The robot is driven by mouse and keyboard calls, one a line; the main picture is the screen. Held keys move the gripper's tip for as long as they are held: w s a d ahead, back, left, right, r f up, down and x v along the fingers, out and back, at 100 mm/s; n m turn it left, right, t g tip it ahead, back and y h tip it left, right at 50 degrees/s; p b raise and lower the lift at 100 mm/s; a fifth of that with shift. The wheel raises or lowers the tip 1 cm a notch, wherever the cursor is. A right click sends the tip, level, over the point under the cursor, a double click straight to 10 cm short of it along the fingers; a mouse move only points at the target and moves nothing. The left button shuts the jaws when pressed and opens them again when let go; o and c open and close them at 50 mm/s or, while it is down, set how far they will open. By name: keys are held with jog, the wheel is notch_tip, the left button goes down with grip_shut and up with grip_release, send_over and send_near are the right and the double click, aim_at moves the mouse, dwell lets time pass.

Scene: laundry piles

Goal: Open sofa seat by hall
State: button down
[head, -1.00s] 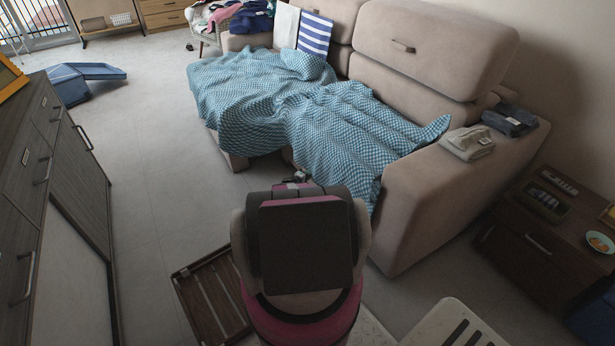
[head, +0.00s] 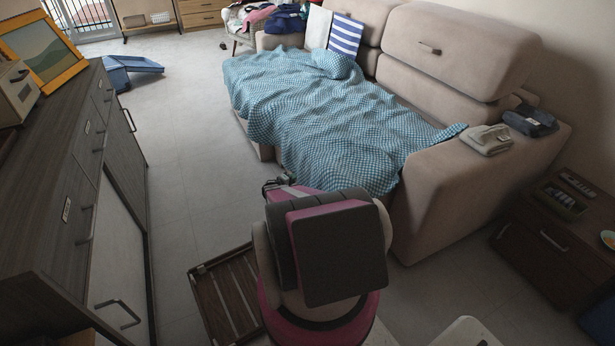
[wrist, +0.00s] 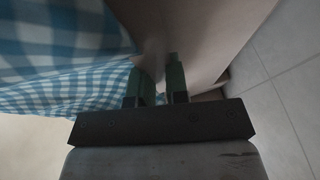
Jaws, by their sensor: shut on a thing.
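The beige sofa (head: 455,45) stands along the right wall. A blue-and-white checked blanket (head: 330,120) covers its seats and hangs over their front edge, hiding most of the seat by the near armrest. My gripper (head: 272,185) is low in front of the blanket's hanging edge, mostly hidden behind my arm. In the wrist view my gripper's green fingers (wrist: 157,82) are close together against the beige sofa seat front (wrist: 195,35), shut on its edge. The checked blanket (wrist: 60,50) hangs just left of the fingers. The exact grip point is dark and partly hidden.
A dark cabinet (head: 60,170) with handles lines the left side. A brown slatted wooden piece (head: 228,295) lies on the floor close to me. A dark side table (head: 550,240) stands right of the sofa. The floor aisle (head: 195,150) between cabinet and sofa is mostly clear.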

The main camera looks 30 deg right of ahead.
jog(key=a, duration=0.8)
jog(key=shift+w+a, duration=0.4)
jog(key=shift+w, duration=0.05)
jog(key=c, duration=1.1)
grip_release()
jog(key=shift+c, duration=0.2)
jog(key=v, duration=1)
jog(key=shift+a, duration=0.35)
jog(key=shift+s, duration=0.1)
jog(key=shift+r, duration=0.15)
